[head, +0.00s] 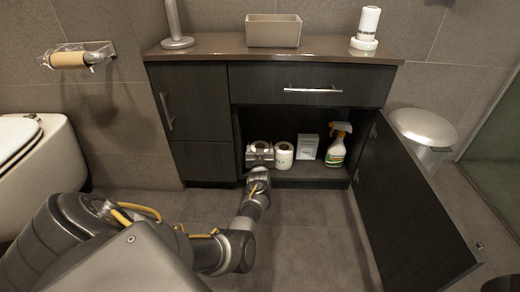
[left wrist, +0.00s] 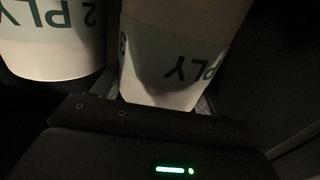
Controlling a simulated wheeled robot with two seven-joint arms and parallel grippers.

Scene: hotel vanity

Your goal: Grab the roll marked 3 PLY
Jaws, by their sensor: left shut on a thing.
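My left gripper (head: 260,156) reaches into the open lower compartment of the vanity and is shut on the left one of two white rolls. In the left wrist view this held roll (left wrist: 185,28) has a pale band with "PLY" upside down. A cut-off mark at the band's left edge looks like a 3, but I cannot read it surely. The other roll (head: 284,155) stands close to the right of the held one in the head view. In the left wrist view that second roll (left wrist: 52,55) is at the left and reads "2 PLY". My right gripper is not in view.
A white box (head: 307,147) and a green-and-white spray bottle (head: 337,147) stand right of the rolls. The open cabinet door (head: 412,215) swings out at the right. A drawer front (head: 310,88) closes the space above. The floor before the cabinet is clear.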

